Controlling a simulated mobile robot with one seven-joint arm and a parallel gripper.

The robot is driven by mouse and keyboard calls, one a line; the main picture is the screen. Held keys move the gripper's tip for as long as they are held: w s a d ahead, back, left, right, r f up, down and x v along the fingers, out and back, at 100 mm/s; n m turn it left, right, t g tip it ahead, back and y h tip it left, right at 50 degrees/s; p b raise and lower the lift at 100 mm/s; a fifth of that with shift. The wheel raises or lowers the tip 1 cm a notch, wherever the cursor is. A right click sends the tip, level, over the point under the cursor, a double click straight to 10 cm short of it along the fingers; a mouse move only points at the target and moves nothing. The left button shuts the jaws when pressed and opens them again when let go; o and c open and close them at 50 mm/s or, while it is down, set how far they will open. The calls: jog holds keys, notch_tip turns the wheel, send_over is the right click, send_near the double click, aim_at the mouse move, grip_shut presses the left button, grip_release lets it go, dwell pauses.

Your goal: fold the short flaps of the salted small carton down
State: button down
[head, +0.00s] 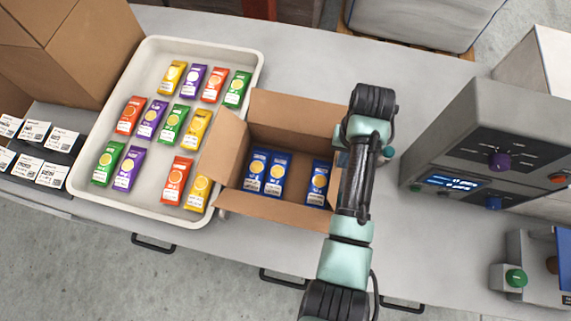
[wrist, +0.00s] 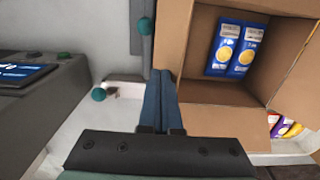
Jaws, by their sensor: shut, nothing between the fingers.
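The small carton (head: 287,178) stands open with blue packets (head: 264,173) inside. Its left short flap (head: 222,147) leans outward, up and open. Its long back flap (head: 292,110) and front flap (head: 275,208) are also open. My arm covers the right short flap in the head view; a tan strip of that side (wrist: 184,38) shows in the wrist view. My gripper (wrist: 160,76) is shut and empty, just outside that right side. Whether it touches the cardboard I cannot tell. In the head view the fingertips are hidden beneath my wrist.
A cream tray (head: 154,48) with several coloured packets stands left of the carton, close to its left flap. A grey weigher (head: 470,150) with knobs stands at right. A large brown box (head: 75,50) and labelled cards (head: 33,131) are at far left.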

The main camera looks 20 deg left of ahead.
jog(key=a, duration=0.1)
jog(key=a+f, duration=0.1)
jog(key=a, duration=0.1)
jog(key=shift+s+a, duration=0.1)
jog(key=shift+a+f, duration=1.1)
jog(key=shift+a, duration=0.15)
jog(key=shift+a+f+b, duration=0.3)
jog(key=shift+f+b, duration=0.2)
jog(key=shift+f, duration=0.1)
jog(key=shift+a+f+b, duration=0.3)
jog(key=shift+f+b, duration=0.15)
jog(key=shift+f, duration=0.25)
